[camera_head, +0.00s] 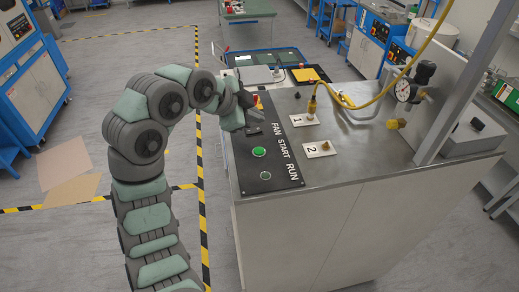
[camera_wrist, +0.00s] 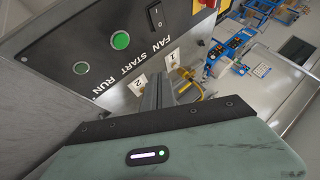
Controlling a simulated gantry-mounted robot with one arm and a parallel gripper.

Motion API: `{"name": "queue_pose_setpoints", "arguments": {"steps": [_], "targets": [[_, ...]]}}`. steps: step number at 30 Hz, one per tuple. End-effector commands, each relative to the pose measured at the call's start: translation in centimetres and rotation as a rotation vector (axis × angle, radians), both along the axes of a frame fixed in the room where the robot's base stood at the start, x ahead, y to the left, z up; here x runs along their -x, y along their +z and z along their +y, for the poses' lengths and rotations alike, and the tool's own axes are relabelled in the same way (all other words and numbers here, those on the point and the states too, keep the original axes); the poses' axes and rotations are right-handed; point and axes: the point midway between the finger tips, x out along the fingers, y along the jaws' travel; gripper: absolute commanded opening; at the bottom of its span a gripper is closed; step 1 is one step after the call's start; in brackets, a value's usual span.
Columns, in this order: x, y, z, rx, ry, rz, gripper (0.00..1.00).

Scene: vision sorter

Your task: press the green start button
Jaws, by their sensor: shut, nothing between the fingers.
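The green start button (camera_head: 259,152) is a round green disc on the black control panel (camera_head: 285,183), in line with the word START. It also shows, unobstructed, in the wrist view (camera_wrist: 120,40). My gripper (camera_head: 254,113) is above the far end of the panel in the head view, near the fan switch and apart from the button. In the wrist view my shut, empty fingers (camera_wrist: 166,86) point past the panel, to the right of and below the button. The fingertips are small and partly dark in the head view.
A black rocker switch (camera_wrist: 156,16) and a small round RUN indicator (camera_wrist: 81,68) flank the button. Plates 1 (camera_head: 304,119) and 2 (camera_head: 319,149), each with a brass fitting, lie to its right.

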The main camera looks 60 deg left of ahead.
Motion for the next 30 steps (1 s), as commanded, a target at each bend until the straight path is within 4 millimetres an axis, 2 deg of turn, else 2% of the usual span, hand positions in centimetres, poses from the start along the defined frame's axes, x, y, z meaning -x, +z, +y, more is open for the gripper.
{"name": "queue_pose_setpoints", "arguments": {"steps": [5, 11, 21, 25, 30], "targets": [[0.0, -0.9, 0.0, 0.003, 0.001, 0.001, 0.00], [0.0, -2.9, 0.0, 0.002, 0.002, -0.001, 0.00], [0.0, -7.9, 0.0, 0.000, 0.001, -0.002, 0.00], [0.0, -8.7, 0.0, -0.001, 0.001, -0.002, 0.00], [0.0, -8.8, 0.0, -0.001, 0.001, -0.002, 0.00]]}}
